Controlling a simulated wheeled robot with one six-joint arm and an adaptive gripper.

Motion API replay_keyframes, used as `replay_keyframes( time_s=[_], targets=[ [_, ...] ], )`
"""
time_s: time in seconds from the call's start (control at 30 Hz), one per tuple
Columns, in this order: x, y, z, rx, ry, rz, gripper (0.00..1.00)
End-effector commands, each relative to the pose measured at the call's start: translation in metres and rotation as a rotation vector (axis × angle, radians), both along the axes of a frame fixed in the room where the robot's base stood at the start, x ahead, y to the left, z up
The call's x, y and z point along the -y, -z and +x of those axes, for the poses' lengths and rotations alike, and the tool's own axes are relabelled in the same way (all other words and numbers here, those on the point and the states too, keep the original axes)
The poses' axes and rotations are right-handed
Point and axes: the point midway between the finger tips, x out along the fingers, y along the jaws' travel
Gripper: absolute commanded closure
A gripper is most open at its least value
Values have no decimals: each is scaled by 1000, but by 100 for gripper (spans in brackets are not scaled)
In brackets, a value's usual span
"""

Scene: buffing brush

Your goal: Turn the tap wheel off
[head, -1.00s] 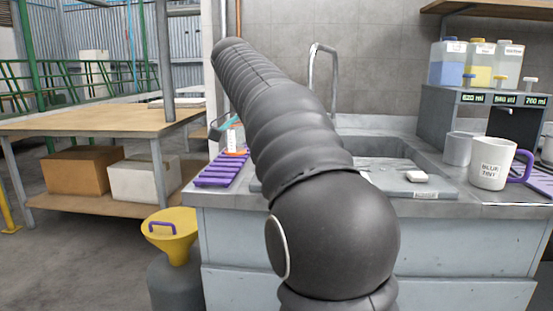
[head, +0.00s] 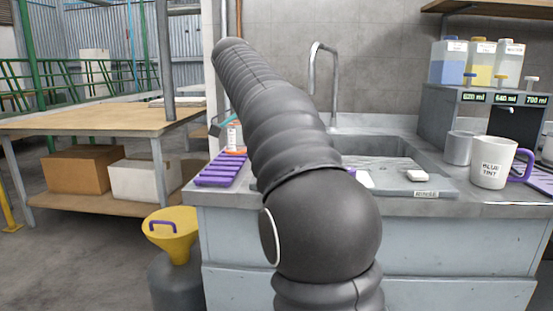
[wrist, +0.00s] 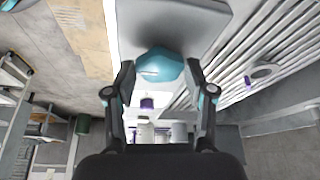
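The tap's curved metal spout (head: 312,85) stands behind the sink (head: 375,146) in the head view, partly hidden by my arm. I cannot make out a tap wheel there. In the wrist view, my gripper (wrist: 160,72) is open, with its two fingers apart. A rounded teal object (wrist: 158,66) shows between and beyond the fingertips, against a pale grey panel. I cannot tell whether it is the tap wheel, or whether the fingers touch it.
A purple rack (head: 222,170) and a white bottle (head: 232,137) stand left of my arm. A grey board (head: 400,178), a white mug (head: 492,163) and a grey cup (head: 459,148) are on the counter at right.

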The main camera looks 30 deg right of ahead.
Motion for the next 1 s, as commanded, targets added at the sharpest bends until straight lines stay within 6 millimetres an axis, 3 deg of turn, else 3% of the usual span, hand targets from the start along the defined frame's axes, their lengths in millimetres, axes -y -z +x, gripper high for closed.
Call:
replay_keyframes(
  time_s=[0.63, 1.0],
  targets=[
    [0, 0, 0, 0, -20, 0, 25],
    [-1, 0, -4, 2, -342, 0, 25]
  ],
)
